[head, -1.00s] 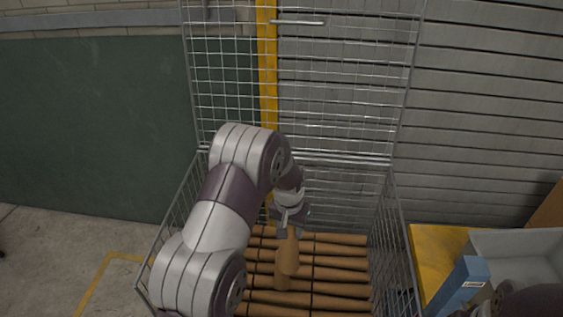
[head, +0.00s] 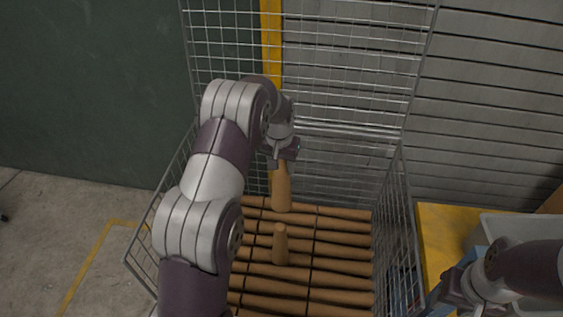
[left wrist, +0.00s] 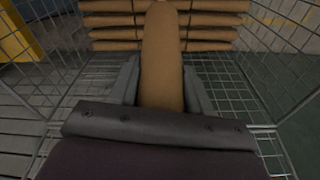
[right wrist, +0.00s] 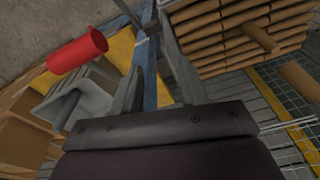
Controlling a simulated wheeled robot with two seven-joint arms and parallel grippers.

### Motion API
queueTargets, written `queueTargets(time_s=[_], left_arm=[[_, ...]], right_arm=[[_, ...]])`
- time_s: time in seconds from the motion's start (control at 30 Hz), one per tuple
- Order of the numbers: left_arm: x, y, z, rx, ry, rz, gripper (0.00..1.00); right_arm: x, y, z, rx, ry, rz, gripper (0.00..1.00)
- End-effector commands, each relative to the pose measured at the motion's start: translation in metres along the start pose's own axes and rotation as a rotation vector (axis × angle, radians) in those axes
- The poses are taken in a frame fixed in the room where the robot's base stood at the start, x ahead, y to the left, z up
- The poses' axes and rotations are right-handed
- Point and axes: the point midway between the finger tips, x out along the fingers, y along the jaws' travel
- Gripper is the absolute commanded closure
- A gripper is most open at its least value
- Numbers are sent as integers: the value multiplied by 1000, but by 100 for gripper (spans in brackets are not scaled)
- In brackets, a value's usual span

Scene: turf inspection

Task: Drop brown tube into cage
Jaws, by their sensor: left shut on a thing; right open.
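A brown tube (head: 281,188) hangs roughly upright from my left gripper (head: 281,160), which is shut on its top end. The tube also fills the middle of the left wrist view (left wrist: 162,60) between the two fingers. The wire cage (head: 397,215) surrounds it, with its tall mesh lid or back panel standing up behind. The tube is above a layer of brown tubes lying in the cage. My right gripper (head: 462,292) is open, low at the right in the head view, beside the cage. In the right wrist view its fingers (right wrist: 155,75) stand apart near a blue object.
Right of the cage is a yellow surface (head: 437,226) with a grey bin (head: 500,226). The right wrist view shows a red cylinder (right wrist: 78,52) there.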

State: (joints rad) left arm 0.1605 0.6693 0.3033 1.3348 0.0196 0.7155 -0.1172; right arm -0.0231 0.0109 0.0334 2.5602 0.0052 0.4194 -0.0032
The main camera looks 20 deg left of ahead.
Motion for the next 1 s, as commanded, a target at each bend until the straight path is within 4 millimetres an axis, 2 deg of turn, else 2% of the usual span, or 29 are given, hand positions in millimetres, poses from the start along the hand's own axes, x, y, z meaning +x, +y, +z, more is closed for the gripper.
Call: queueTargets(time_s=[0.1, 0.13, 0.2, 0.47, 0.57, 0.67, 0.8, 0.97, 1.0], left_arm=[[-2, 0, 0, 0, 0, 0, 96], [-2, 0, 0, 0, 0, 0, 45], [-2, 0, 0, 0, 0, 0, 23], [-2, 0, 0, 0, 0, 0, 22], [-8, 0, -1, 0, 2, 0, 22], [-28, 0, -1, 0, 5, -1, 22], [-68, 0, -2, 0, 7, -1, 22], [-106, 0, -1, 0, 3, -1, 22], [-119, 0, -1, 0, 0, 0, 22]], right_arm=[[-2, 0, 0, 0, 1, 0, 57], [-2, 0, 0, 0, 1, 0, 57], [-2, 0, 0, 0, 1, 0, 57], [-1, 0, 0, 0, 0, 0, 57], [-1, 0, 0, 0, 0, 0, 57], [1, 0, 0, 0, 0, 0, 57], [3, 0, 0, 0, 0, 0, 57], [4, 0, 0, 0, 0, 0, 57], [-8, 0, -1, 0, 0, 0, 57]])
